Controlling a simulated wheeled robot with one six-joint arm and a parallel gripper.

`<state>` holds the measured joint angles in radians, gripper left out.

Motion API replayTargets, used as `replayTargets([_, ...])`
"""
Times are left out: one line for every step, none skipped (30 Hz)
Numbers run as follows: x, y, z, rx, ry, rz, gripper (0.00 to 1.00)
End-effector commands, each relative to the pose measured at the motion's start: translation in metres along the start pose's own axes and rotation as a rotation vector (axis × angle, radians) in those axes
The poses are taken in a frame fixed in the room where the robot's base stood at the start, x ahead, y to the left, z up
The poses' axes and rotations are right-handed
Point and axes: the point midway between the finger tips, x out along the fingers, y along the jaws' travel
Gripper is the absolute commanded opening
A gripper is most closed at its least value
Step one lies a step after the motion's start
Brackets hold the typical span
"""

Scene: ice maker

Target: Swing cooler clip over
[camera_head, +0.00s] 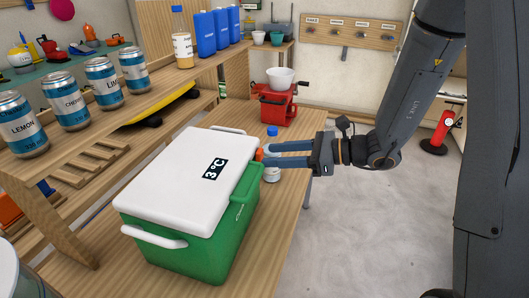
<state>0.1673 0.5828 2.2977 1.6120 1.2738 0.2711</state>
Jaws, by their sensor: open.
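A cooler with a green body (195,262) and a white lid (165,185) stands on the wooden bench; the lid lies flat on the body. A white bar-like handle (152,237) juts from its near left end, and another shows at the far end. A green raised piece (248,190) runs along the right side under the lid edge; I cannot tell for sure which part is the clip. My gripper (264,155) is open at the cooler's far right corner, its fingers pointing left. A small orange piece shows at the fingertips; contact is unclear.
A blue-capped bottle (272,131) and a small white-topped jar (271,174) stand close to my fingers. A red box (277,108) with a white bowl (281,77) is behind. Cans (61,101) line the left shelf.

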Motion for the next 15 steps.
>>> replayTargets([-0.005, 0.0, 0.001, 0.001, 0.0, -0.001, 0.42])
replayTargets([-0.008, 0.0, 0.001, 0.001, 0.001, -0.001, 0.42])
replayTargets([-0.012, 0.0, 0.001, 0.001, 0.001, -0.002, 0.42])
replayTargets([-0.015, 0.0, 0.001, 0.001, 0.001, -0.002, 0.42])
replayTargets([-0.017, 0.0, 0.001, 0.001, 0.001, -0.001, 0.42])
replayTargets([-0.021, 0.0, 0.001, 0.001, 0.001, 0.0, 0.42])
replayTargets([-0.024, 0.0, 0.001, 0.001, 0.001, -0.001, 0.42])
replayTargets([-0.026, 0.0, 0.001, 0.001, 0.0, -0.001, 0.42])
replayTargets([-0.03, 0.0, 0.001, 0.001, 0.0, -0.002, 0.42])
replayTargets([-0.033, 0.0, 0.001, 0.001, 0.0, -0.001, 0.42])
replayTargets([-0.035, 0.0, 0.001, 0.001, 0.0, 0.0, 0.42])
replayTargets([-0.038, 0.0, 0.001, 0.001, 0.0, 0.0, 0.42])
replayTargets([-0.041, 0.0, 0.001, 0.001, 0.0, -0.001, 0.42])
replayTargets([-0.043, 0.0, 0.001, 0.001, 0.0, -0.001, 0.42])
replayTargets([-0.044, 0.0, 0.001, 0.001, 0.0, 0.0, 0.42])
